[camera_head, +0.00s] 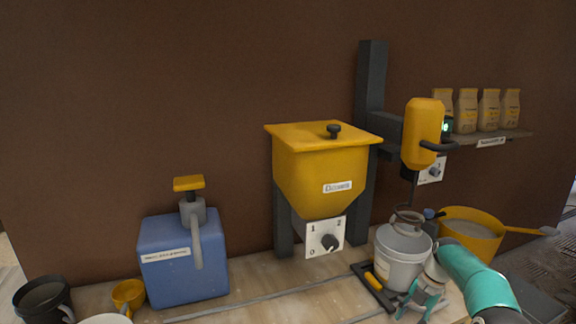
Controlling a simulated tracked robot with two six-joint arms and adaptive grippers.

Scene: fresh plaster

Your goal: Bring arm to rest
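My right arm comes in from the lower right with teal links. Its gripper (421,305) is low in front of a white bucket (398,272) at the table's front right. The fingers look spread apart, and I see nothing held between them. I cannot tell whether the gripper touches the bucket. The bucket stands upright on a dark frame (366,291) with a yellow part, below a yellow mixer (423,130) on a dark post (370,85). My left gripper is not in view.
A yellow hopper (310,180) with a dial (325,238) stands mid-table. Left are a blue pump canister (180,258), yellow scoop (127,294) and black cup (42,299). A yellow tub (474,242) stands right of the bucket. Several bags (467,110) sit on a shelf.

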